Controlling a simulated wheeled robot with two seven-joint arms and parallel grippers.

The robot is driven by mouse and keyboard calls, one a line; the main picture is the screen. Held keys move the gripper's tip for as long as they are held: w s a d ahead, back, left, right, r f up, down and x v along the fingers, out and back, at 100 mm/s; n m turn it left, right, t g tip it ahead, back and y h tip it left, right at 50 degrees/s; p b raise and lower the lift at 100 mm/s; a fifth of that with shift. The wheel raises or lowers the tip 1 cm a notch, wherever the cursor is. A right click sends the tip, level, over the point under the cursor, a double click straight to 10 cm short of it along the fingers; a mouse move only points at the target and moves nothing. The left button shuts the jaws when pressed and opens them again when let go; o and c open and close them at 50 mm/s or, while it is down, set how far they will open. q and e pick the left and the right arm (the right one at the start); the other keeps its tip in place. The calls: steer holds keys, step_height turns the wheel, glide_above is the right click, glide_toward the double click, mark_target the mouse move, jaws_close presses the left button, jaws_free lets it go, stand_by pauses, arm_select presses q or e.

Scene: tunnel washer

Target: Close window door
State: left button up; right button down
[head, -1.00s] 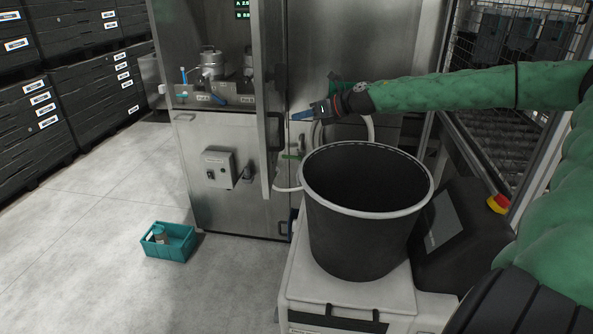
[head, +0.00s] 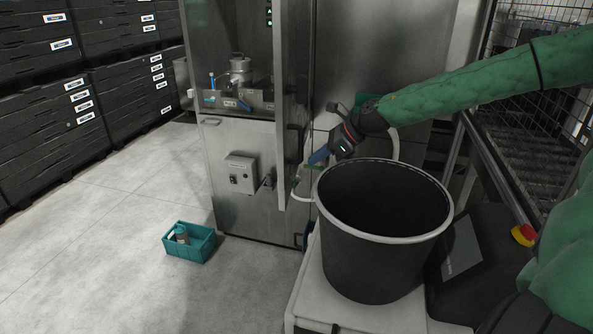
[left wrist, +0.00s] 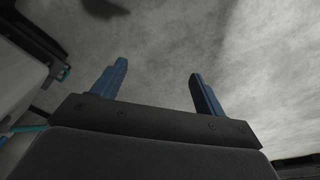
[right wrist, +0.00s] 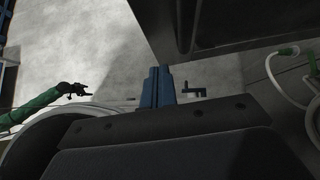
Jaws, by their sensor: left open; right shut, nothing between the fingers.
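The window door (head: 283,100) is a tall narrow panel on the steel cabinet, standing open and seen nearly edge-on in the head view. A dark handle (head: 293,143) is on its right side. My right gripper (head: 316,158) is shut and empty, just right of the door below the handle, pointing down-left. I see no clear contact with the door. Its closed fingers show in the right wrist view (right wrist: 158,72). My left gripper (left wrist: 158,72) is open and empty over grey floor in the left wrist view; it is outside the head view.
A large black bucket (head: 336,232) with a pale rim stands on a white cart (head: 318,298) below my right arm. A control box (head: 241,173) is on the cabinet front. A teal crate (head: 204,246) sits on the floor.

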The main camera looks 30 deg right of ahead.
mark_target(286, 178)
steer(key=p+x, duration=0.1)
steer(key=x, duration=0.5)
steer(key=shift+a+p, duration=0.1)
steer(key=shift+p, duration=0.3)
steer(key=shift+w+a+f, duration=0.1)
steer(key=shift+f, duration=0.05)
steer(key=shift+w+a+f, duration=0.25)
steer(key=shift+a+f, duration=0.05)
steer(key=shift+f, duration=0.05)
arm_select(q)
step_height(286, 178, down, 6)
steer(key=a, duration=0.1)
steer(key=shift+s+f, duration=0.2)
steer(key=shift+s, duration=0.2)
arm_select(e)
steer(key=shift+w+a, duration=0.1)
